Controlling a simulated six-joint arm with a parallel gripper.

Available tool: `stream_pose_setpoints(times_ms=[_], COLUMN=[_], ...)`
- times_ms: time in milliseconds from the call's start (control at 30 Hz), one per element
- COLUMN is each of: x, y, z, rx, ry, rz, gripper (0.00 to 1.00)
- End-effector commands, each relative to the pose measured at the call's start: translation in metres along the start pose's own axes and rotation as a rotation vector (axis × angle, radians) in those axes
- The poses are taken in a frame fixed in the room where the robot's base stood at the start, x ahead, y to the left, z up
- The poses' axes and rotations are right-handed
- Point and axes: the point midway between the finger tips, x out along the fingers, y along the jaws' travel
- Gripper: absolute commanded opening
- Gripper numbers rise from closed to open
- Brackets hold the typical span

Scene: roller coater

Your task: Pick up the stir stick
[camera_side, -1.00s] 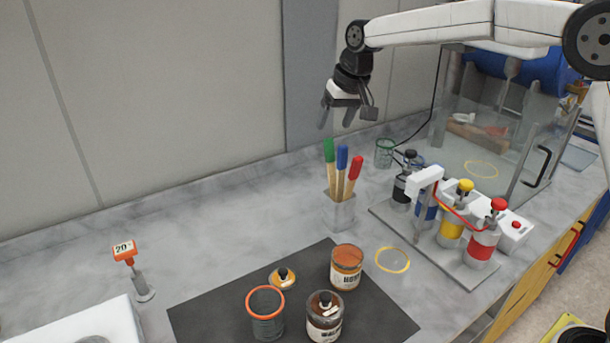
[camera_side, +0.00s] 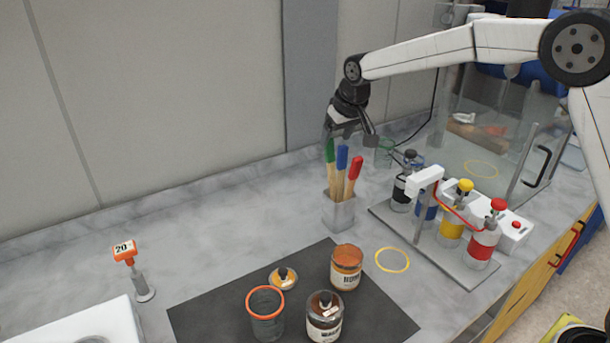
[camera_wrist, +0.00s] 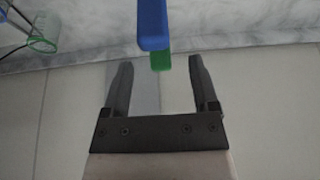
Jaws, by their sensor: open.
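Three sticks with a green handle (camera_side: 330,151), a blue handle (camera_side: 342,156) and a red handle (camera_side: 354,170) stand upright in a grey metal holder (camera_side: 339,213). My gripper (camera_side: 343,136) points down over them, its fingers open near the top of the green handle. In the wrist view my gripper (camera_wrist: 159,64) has its open fingers on either side of the green handle tip (camera_wrist: 161,61), with gaps on both sides. The blue handle (camera_wrist: 153,25) overlaps it there and covers most of it. The red handle is out of the wrist view.
A rack of pump bottles (camera_side: 452,226) stands right of the holder. A green wire cup (camera_side: 385,152) is behind it. A dark mat (camera_side: 225,303) in front carries jars and an orange-rimmed cup (camera_side: 266,318). A yellow ring (camera_side: 392,260) lies nearby.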

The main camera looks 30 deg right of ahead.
Motion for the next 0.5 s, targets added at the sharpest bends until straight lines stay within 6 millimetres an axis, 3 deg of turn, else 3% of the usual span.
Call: stream_pose_setpoints(times_ms=[333, 500], x=[0.009, 0.023], y=[0.0, 0.001], z=[0.0, 0.0], rx=[0.001, 0.001], ry=[-0.001, -0.002], rz=[0.0, 0.0], gripper=[0.76, 0.76])
